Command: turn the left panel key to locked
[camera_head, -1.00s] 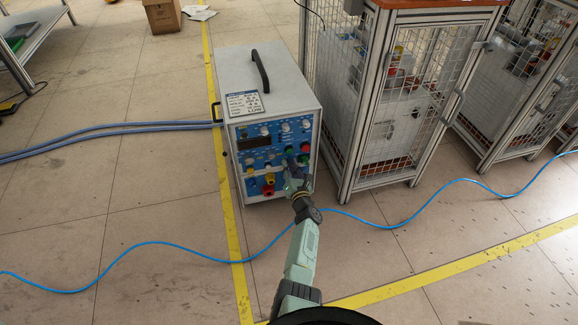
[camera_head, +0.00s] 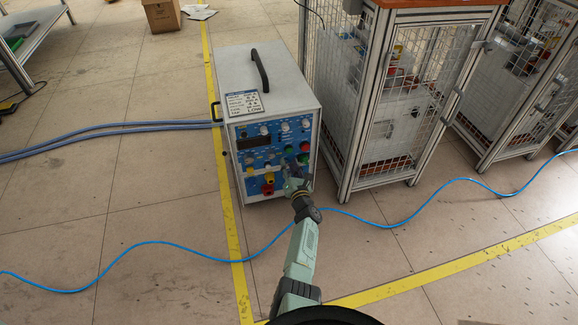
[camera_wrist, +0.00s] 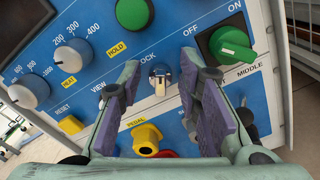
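The induction heater (camera_head: 262,130) is a grey box with a blue control panel. In the wrist view, a small panel key switch (camera_wrist: 159,76) with a pale, upright key tab sits below a partly hidden label ending in "OCK". My gripper (camera_wrist: 158,70) is open, with one purple-padded finger to each side of this key and visible gaps between. In the head view, my gripper (camera_head: 293,172) is at the lower right of the panel and hides part of it. Whether another key lies behind the fingers cannot be told.
A wire-mesh cabinet (camera_head: 395,110) stands close on the right. A blue cable (camera_head: 150,243) crosses the floor.

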